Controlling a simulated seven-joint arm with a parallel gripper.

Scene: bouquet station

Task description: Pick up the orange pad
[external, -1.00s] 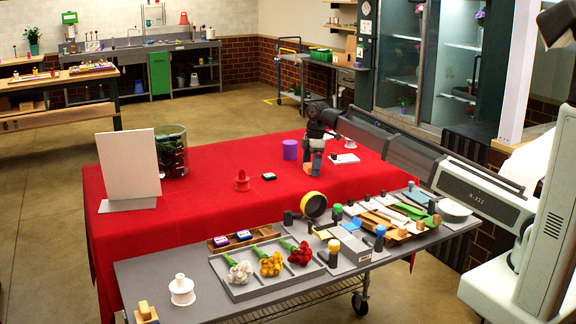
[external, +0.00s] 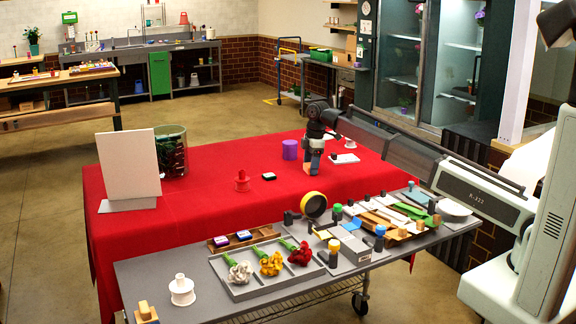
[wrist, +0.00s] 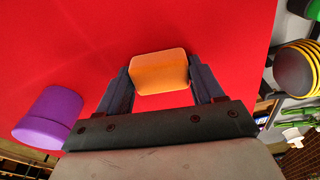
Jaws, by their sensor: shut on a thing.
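The orange pad (wrist: 160,68) is a small rounded block that shows between the two dark fingers of my gripper (wrist: 161,88) in the wrist view. The fingers are shut on its left and right sides, with red cloth beyond it. In the external view my gripper (external: 312,168) points down over the right part of the red table. There the pad is small and mostly hidden by the fingers, so its exact height over the cloth is hard to tell.
A purple cup (external: 290,149) stands just left of my gripper; it also shows in the wrist view (wrist: 50,116). A white tile (external: 345,159) lies to the right. A black-and-white pad (external: 269,176) and a red spool (external: 242,182) are further left. The grey bench (external: 200,298) in front is crowded.

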